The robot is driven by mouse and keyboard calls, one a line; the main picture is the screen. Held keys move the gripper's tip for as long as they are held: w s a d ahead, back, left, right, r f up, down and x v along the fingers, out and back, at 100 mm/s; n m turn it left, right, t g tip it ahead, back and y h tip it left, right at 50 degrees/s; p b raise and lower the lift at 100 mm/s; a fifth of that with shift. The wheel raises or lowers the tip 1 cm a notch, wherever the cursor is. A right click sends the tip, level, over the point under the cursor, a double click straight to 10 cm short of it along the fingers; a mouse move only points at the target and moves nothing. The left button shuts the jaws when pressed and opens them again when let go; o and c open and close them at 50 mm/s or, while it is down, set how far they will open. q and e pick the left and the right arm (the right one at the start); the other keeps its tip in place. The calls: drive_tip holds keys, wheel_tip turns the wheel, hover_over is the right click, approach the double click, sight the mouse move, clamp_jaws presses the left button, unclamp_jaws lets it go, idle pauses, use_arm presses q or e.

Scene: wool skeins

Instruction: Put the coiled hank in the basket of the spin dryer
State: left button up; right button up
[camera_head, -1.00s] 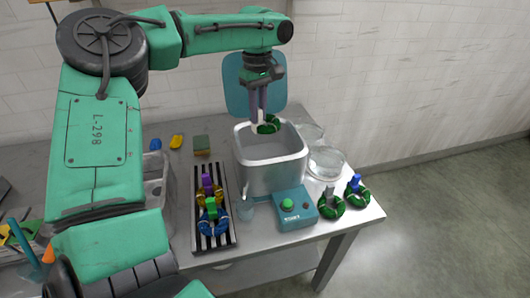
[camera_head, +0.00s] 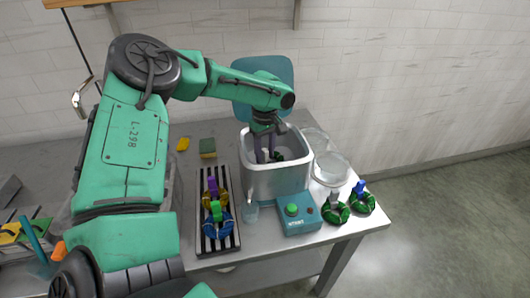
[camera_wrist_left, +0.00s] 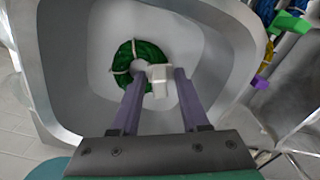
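The coiled hank (camera_wrist_left: 147,52) is a dark green ring with pale ties and a white tag (camera_wrist_left: 158,78). It is inside the grey-white basket of the spin dryer (camera_head: 276,183), above or at its floor; I cannot tell which. My left gripper (camera_head: 265,156) reaches down into the basket from above. The left finger hides part of the ring. My right gripper is not in view.
The dryer's teal lid (camera_head: 262,82) stands open behind. A teal start box (camera_head: 298,217) with a green button is in front. Two green hanks (camera_head: 335,212) with grey and blue tags lie at right. A striped rack (camera_head: 217,238) holds coloured hanks. Clear glass bowls (camera_head: 330,168) stand right of the dryer.

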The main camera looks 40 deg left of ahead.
use_arm(q)
wheel_tip(320, 180, up, 12)
drive_tip(key=shift+r, duration=0.2)
idle(0.4)
